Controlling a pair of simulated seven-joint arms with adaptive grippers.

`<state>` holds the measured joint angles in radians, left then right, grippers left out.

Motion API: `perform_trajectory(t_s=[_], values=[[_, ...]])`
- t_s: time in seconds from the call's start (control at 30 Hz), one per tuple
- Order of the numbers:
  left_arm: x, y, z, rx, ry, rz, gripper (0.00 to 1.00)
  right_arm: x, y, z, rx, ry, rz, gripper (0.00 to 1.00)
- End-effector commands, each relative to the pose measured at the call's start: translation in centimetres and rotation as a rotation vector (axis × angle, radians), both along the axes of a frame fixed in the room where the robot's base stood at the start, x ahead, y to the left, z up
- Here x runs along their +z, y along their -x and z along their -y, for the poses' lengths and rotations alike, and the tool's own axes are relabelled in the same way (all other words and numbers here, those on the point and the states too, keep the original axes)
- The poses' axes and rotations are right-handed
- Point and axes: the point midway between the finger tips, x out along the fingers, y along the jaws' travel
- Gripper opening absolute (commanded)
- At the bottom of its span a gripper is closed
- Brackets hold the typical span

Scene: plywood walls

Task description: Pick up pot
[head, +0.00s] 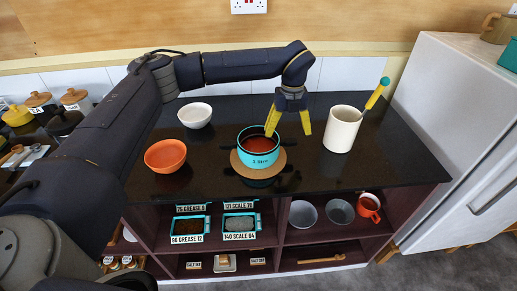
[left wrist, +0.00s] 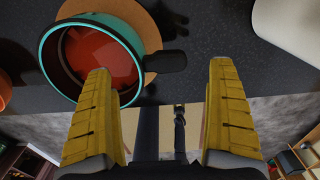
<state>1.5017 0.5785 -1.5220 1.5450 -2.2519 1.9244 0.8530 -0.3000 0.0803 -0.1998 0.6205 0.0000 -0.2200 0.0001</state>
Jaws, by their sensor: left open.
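The pot (head: 261,159) is teal with red-orange contents and dark side handles. It stands upright on a round wooden board (head: 240,166) on the black counter. My left gripper (head: 288,134) is open, points down and sits over the pot's right side. In the left wrist view the pot (left wrist: 48,62) is at upper left. Its dark handle (left wrist: 166,62) appears between the two yellow fingers of my left gripper (left wrist: 160,67), with nothing gripped. One finger overlaps the pot's rim in the picture; I cannot tell whether it touches. My right gripper is not in view.
A white canister (head: 341,133) with a yellow-handled utensil (head: 376,94) stands to the right. An orange bowl (head: 165,156) and a white bowl (head: 195,115) stand to the left. The counter (head: 405,165) is clear at right. Shelves with trays (head: 239,225) are below.

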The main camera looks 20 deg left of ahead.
Motion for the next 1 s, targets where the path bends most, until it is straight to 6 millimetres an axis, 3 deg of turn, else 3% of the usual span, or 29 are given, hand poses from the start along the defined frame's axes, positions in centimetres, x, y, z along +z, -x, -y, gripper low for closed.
perform_trajectory(t_s=[0.5,0.77,1.0], values=[[-4.9,-0.1,0.2,0.000,0.001,-0.002,0.90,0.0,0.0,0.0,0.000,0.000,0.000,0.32],[-5.1,-0.1,0.2,0.000,0.000,-0.001,0.90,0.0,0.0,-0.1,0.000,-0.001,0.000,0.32],[-5.1,-0.1,0.2,0.000,0.000,0.000,0.63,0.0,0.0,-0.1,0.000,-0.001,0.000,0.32]])
